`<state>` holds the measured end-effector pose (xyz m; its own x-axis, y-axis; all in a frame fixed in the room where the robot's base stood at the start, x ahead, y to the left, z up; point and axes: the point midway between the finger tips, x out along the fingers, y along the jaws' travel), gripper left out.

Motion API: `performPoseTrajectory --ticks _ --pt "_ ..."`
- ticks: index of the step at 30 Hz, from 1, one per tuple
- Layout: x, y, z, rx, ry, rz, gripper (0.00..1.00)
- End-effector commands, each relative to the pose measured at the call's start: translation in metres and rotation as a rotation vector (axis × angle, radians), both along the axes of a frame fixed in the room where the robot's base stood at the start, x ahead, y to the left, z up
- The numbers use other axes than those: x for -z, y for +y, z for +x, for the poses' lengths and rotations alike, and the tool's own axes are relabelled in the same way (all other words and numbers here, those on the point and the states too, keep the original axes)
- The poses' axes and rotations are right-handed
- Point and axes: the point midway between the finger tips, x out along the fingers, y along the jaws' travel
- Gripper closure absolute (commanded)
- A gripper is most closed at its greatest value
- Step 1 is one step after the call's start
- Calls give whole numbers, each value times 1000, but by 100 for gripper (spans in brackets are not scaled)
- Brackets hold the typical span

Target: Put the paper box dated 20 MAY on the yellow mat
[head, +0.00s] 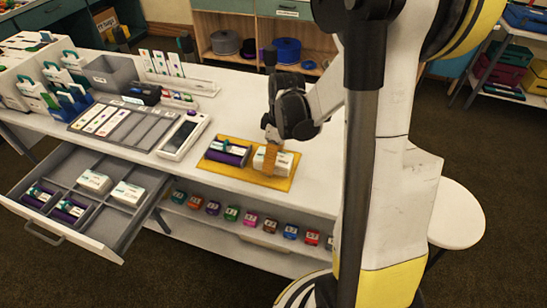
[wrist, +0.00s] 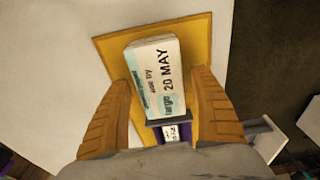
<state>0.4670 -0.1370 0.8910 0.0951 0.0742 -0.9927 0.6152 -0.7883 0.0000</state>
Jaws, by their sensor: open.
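The paper box dated 20 MAY (wrist: 157,80) is white with a pale blue band, and its label faces up in the wrist view. It is on the yellow mat (wrist: 113,45), and in the head view the white box (head: 284,163) sits on the right half of the mat (head: 249,180). My gripper (head: 268,160) is at this box with its orange fingers. In the wrist view my gripper (wrist: 165,82) is open, with one finger on each side of the box. Whether the fingers touch it is hard to tell.
A dark holder with a purple roll (head: 228,153) is on the mat's left half. A phone-like device (head: 184,135) and a grey slotted tray (head: 125,125) lie to the left. An open drawer (head: 85,200) holds white boxes and purple rolls. Small coloured jars (head: 231,213) line the shelf below.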

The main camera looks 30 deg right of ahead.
Motion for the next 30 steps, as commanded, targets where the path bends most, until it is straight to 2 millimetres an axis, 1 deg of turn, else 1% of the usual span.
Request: performPoseTrajectory --ticks 2,5,12,15,18,22,23,26,29,30 --pt "-5 0 0 0 0 0 26" --pt "-21 -1 -2 1 0 0 26" --pt "-77 -5 -7 1 0 0 26" --pt "-97 -7 -9 0 0 0 26" --pt "-111 -8 -10 0 0 0 26" --pt "-122 -7 -12 3 -2 -1 26" --pt "-125 -6 -12 8 -6 -3 26" --pt "-138 7 -17 50 -33 -15 26" --pt "-159 31 -27 140 -92 -29 26" --pt "-169 43 -34 186 -125 -31 26"
